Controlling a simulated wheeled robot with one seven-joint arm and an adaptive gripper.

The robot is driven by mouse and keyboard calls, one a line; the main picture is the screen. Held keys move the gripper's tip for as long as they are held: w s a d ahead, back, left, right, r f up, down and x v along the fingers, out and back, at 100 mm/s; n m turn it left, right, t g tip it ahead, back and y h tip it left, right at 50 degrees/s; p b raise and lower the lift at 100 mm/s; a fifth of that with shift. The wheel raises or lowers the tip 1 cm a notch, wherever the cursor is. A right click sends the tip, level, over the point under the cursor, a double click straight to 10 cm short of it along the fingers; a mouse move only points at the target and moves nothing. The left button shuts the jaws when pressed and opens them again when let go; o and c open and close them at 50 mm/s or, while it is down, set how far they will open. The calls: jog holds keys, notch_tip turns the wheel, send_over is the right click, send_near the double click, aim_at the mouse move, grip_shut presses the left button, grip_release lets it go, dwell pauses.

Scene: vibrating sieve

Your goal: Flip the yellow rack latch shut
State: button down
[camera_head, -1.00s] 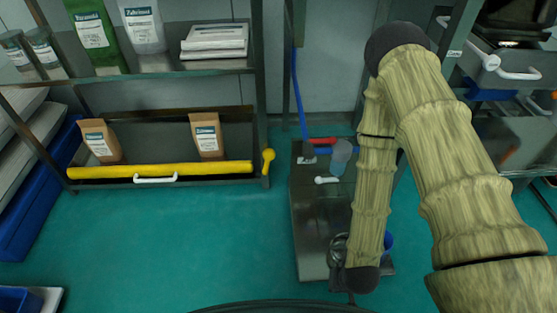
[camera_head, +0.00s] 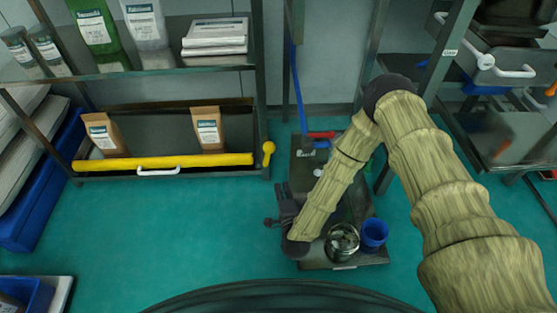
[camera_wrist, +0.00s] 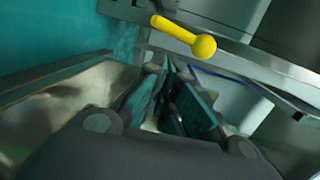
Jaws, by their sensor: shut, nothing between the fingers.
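The yellow rack latch (camera_head: 268,152), a short handle with a round knob, sits at the right front post of the rack (camera_head: 262,90). It also shows in the wrist view (camera_wrist: 184,35), top centre, beyond my fingertips and apart from them. The yellow bar (camera_head: 165,162) spans the front of the lower shelf, left of the latch. My gripper (camera_head: 270,222) is below the latch in the head view, over the green floor by the left side of a low metal cart. In the wrist view my gripper (camera_wrist: 170,75) is shut and empty, pointing toward the rack post.
The metal cart (camera_head: 345,205) carries a metal bowl (camera_head: 342,240) and a blue cup (camera_head: 374,232) close under my arm. Two brown bags (camera_head: 207,130) stand on the lower shelf. Open floor (camera_head: 160,235) lies in front of the rack.

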aim_at(267, 157)
jog(key=shift+w+r+m+t+h, duration=0.5)
jog(key=shift+w+r+m+t, duration=0.45)
jog(key=shift+m, duration=0.25)
jog(key=w+b, duration=0.5)
jog(key=w, duration=0.5)
jog(key=shift+a, duration=0.25)
jog(key=shift+r, duration=0.1)
